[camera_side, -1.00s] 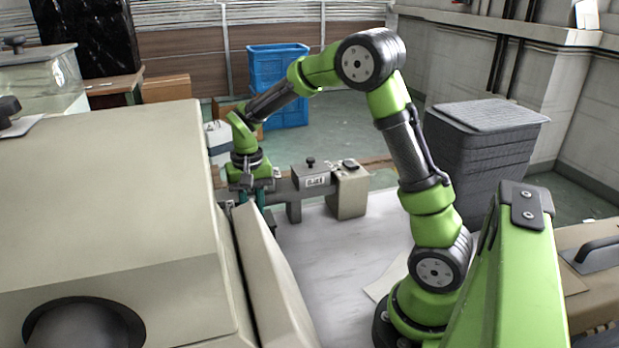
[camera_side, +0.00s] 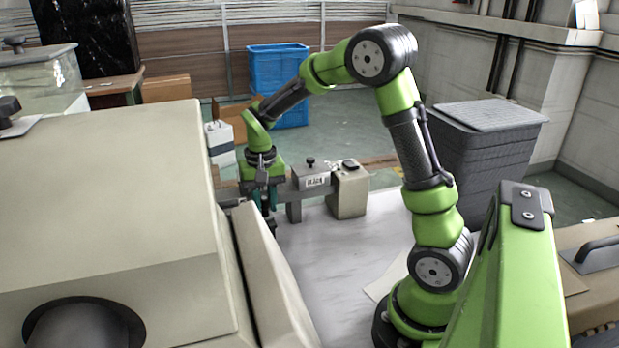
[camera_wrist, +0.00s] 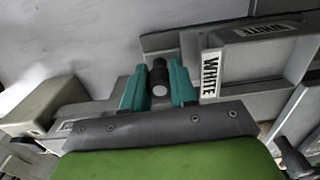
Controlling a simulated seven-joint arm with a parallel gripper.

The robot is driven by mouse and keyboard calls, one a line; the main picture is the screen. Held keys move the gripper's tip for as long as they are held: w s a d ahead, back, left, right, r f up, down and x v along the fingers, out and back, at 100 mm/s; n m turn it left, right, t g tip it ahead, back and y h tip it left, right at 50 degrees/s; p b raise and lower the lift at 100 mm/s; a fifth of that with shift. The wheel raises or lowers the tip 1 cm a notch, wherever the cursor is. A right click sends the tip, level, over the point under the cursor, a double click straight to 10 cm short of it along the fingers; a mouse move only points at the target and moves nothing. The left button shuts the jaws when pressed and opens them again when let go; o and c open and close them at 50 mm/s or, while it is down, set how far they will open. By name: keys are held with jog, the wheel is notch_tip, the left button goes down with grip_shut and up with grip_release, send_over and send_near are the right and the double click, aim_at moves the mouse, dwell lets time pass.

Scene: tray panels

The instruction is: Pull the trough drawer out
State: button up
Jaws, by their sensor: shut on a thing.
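My gripper (camera_side: 267,205) points down beside the beige machine; it also shows in the wrist view (camera_wrist: 156,88). Its teal fingers are shut on a dark round knob with a pale end (camera_wrist: 159,78), which sits between them. To the right in the wrist view is a grey trough-like part (camera_wrist: 238,84), with one WHITE label upright near the fingers and another on its top. I take this as the trough drawer; how it joins the knob is hidden. In the side view the drawer is mostly hidden behind the machine and my gripper.
The beige machine (camera_side: 110,190) fills the left of the side view. A beige block (camera_side: 348,192) and a labelled grey box (camera_side: 311,177) stand right of my gripper. The pale tabletop (camera_side: 325,240) between them and my arm's base is mostly clear.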

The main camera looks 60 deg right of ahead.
jog(key=shift+s+d, duration=1.15)
jog(key=shift+d, duration=0.05)
jog(key=o, duration=0.7)
notch_tip(320, 180, up, 7)
